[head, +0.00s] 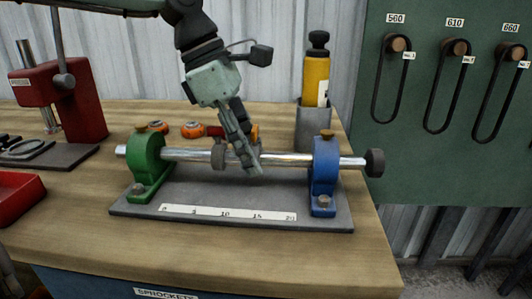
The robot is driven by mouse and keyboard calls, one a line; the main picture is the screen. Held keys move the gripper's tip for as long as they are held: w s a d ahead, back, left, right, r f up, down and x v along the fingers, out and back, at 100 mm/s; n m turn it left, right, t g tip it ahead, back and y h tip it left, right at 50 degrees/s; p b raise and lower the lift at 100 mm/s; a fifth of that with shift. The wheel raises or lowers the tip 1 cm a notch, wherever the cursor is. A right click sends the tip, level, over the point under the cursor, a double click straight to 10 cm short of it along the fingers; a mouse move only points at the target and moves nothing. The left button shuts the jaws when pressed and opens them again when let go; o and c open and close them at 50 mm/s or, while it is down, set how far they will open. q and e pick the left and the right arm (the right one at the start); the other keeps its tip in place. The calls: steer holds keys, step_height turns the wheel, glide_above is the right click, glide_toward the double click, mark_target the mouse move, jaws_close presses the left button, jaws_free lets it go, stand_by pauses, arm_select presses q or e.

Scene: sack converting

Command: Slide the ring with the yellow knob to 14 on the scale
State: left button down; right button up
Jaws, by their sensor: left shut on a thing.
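A polished shaft (185,154) runs between a green stand and a blue stand on a grey base plate. A grey ring (218,156) sits on the shaft just left of my fingers. My left gripper (247,163) reaches down from above and is shut on the ring with the yellow knob, which is mostly hidden behind the fingers; its yellow knob (254,131) shows at their right. A white scale (228,213) marked 0 to 20 lies along the plate's front. The held ring is roughly above the stretch from 10 to 15; the exact reading is unclear.
The green stand (146,165) and blue stand (325,170) bound the shaft, with a dark end knob (375,162) at right. Orange-ended tools (192,130) lie behind. A yellow bottle (317,75) stands in a grey holder at the back. A red press (75,100) stands left.

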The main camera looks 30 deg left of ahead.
arm_select(q)
steer(key=c, duration=0.9)
jaws_free()
steer(key=v, duration=1.2)
